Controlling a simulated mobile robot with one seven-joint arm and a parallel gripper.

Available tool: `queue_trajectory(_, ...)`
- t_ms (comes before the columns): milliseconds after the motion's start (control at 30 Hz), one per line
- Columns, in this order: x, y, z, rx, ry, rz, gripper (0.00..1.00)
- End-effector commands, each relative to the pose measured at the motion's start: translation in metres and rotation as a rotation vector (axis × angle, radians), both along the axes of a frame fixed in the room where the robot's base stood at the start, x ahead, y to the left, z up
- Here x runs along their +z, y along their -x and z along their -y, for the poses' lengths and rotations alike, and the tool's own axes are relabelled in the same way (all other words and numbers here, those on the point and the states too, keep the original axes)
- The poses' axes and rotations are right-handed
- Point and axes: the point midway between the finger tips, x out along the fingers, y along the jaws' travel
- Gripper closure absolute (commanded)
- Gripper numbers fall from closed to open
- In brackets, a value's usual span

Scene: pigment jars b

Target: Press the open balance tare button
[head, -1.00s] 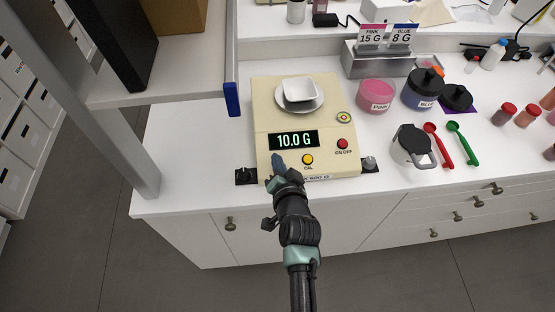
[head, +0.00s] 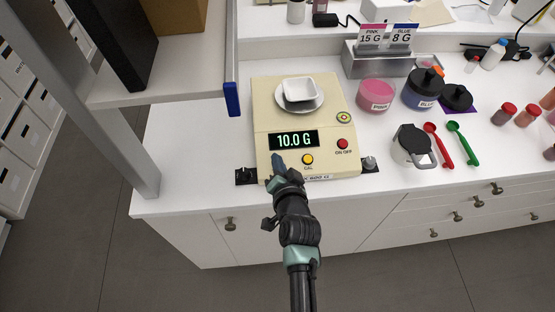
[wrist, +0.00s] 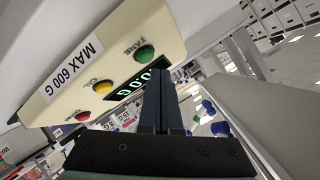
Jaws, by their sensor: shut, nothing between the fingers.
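The cream balance (head: 262,115) stands on the white counter, with a small white tray (head: 300,88) on its round pan. Its display (head: 294,140) reads 10.0 G. The green TARE button (wrist: 145,53) shows whole in the wrist view, just left of my fingertips; in the head view my gripper hides it. My gripper (head: 277,158) is shut and empty at the balance's front left, below the display. In the wrist view its fingers (wrist: 160,75) look beside the button, not over its face. I cannot tell how far apart they are in depth.
The yellow CAL button (head: 307,159) and red ON OFF button (head: 342,144) are to the right. A grey shelf post (head: 115,130) stands left. A pink jar (head: 376,95), a blue jar (head: 423,88), a lidded white container (head: 411,147) and red and green spoons are at right.

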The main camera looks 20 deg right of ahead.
Motion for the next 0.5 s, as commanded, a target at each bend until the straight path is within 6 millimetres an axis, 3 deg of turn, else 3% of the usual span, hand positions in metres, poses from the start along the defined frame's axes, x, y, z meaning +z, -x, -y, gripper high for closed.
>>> queue_trajectory(500,-0.0081,-0.0031,0.0009,0.000,0.000,0.000,1.00)
